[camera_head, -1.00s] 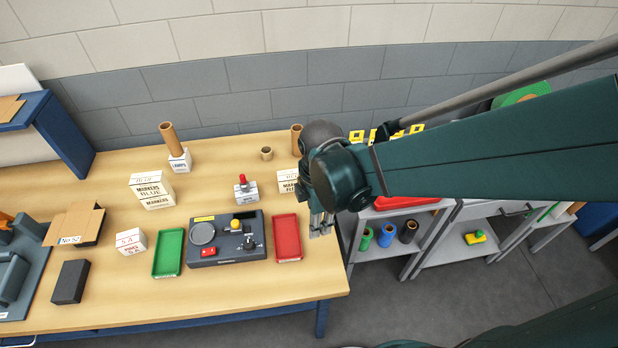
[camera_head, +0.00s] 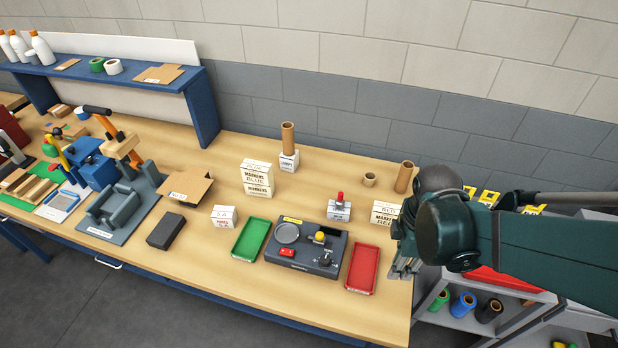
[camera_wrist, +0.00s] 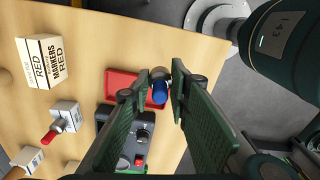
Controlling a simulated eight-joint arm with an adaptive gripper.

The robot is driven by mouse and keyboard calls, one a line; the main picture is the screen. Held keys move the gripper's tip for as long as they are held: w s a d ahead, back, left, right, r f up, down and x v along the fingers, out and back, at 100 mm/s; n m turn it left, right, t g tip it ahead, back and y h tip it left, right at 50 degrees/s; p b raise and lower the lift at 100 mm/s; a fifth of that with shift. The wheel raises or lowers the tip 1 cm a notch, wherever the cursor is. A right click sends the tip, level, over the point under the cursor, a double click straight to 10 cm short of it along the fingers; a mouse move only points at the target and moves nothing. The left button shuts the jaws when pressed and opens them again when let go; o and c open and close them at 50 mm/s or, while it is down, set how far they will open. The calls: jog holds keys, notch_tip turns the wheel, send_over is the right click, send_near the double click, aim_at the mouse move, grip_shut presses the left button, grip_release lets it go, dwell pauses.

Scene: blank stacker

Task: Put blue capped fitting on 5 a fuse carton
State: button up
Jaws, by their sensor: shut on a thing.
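The blue capped fitting (camera_wrist: 160,92) shows in the wrist view between my fingertips, its blue cap toward the camera's lower side. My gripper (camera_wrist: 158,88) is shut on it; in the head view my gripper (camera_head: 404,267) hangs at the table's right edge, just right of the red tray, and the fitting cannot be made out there. A small white carton with red lettering (camera_head: 223,216), seemingly the 5 A fuse carton, stands left of the green tray. Its top looks bare. It lies well left of my gripper.
Between them are the red tray (camera_head: 363,268), a dark control box (camera_head: 290,262) with knobs, and the green tray (camera_head: 250,239). Behind stand a carton bearing a red-capped fitting (camera_head: 340,198), marker cartons (camera_head: 257,179) and a cardboard tube (camera_head: 288,139). A black block (camera_head: 166,231) lies left of the fuse carton.

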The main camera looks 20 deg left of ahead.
jog(key=w+a+r+p, duration=0.25)
jog(key=w+a, duration=0.35)
jog(key=a, duration=0.7)
jog(key=w+a+r+p, duration=0.1)
jog(key=w+a+r, duration=0.3)
jog(key=a, duration=0.8)
jog(key=s+a+p, duration=0.2)
jog(key=a+p, duration=0.1)
jog(key=a, duration=2.8)
jog(key=shift+p, duration=0.4)
jog(key=shift+f, duration=0.2)
jog(key=shift+f, duration=3.05)
jog(key=shift+f, duration=0.1)
